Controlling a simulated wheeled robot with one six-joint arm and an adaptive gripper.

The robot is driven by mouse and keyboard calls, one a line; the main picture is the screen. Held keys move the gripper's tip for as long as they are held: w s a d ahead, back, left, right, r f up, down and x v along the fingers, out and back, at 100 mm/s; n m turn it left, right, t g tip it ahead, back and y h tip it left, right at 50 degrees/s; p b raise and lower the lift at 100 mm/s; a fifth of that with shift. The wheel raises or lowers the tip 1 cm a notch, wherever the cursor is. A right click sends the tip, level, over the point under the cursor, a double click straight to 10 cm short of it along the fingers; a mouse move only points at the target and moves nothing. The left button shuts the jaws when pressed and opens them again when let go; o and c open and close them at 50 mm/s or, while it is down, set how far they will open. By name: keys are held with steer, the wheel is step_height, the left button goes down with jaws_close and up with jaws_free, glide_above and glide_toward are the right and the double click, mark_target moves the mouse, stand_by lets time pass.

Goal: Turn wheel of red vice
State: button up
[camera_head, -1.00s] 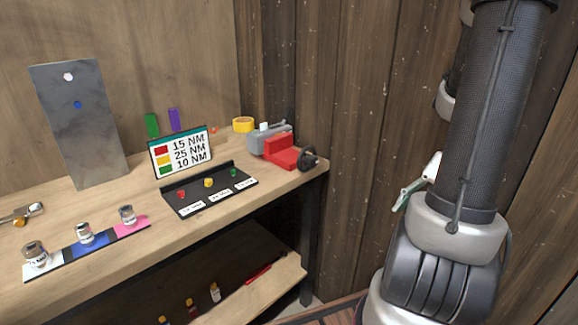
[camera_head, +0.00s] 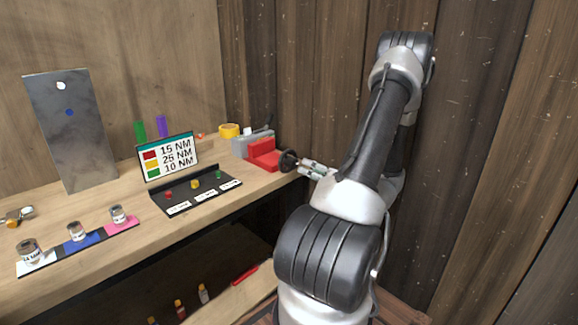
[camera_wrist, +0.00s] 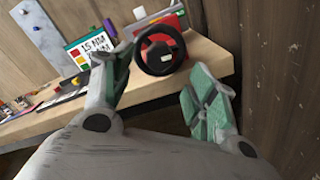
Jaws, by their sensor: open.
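The red vice (camera_head: 264,153) sits at the right end of the workbench, with a grey body behind its red front. Its black wheel (camera_head: 288,160) faces the right end of the bench. In the wrist view the wheel (camera_wrist: 160,50) shows as a round black ring in front of the red vice (camera_wrist: 172,22). My gripper (camera_head: 308,170) is close to the wheel, just right of it in the head view. In the wrist view my gripper (camera_wrist: 165,80) has its two green-padded fingers spread wide, with the wheel beyond and between them. Nothing is held.
The workbench (camera_head: 120,265) also holds a torque sign (camera_head: 168,158), a black tray with coloured knobs (camera_head: 195,197), several small jars on a coloured strip (camera_head: 100,240) and yellow tape (camera_head: 229,130). A wooden wall (camera_head: 480,150) stands close behind and right of my arm.

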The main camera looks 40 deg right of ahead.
mark_target(296, 164)
steer(key=w, duration=0.7)
steer(key=shift+w+a, duration=0.1)
steer(key=shift+a, duration=0.2)
steer(key=c, duration=1)
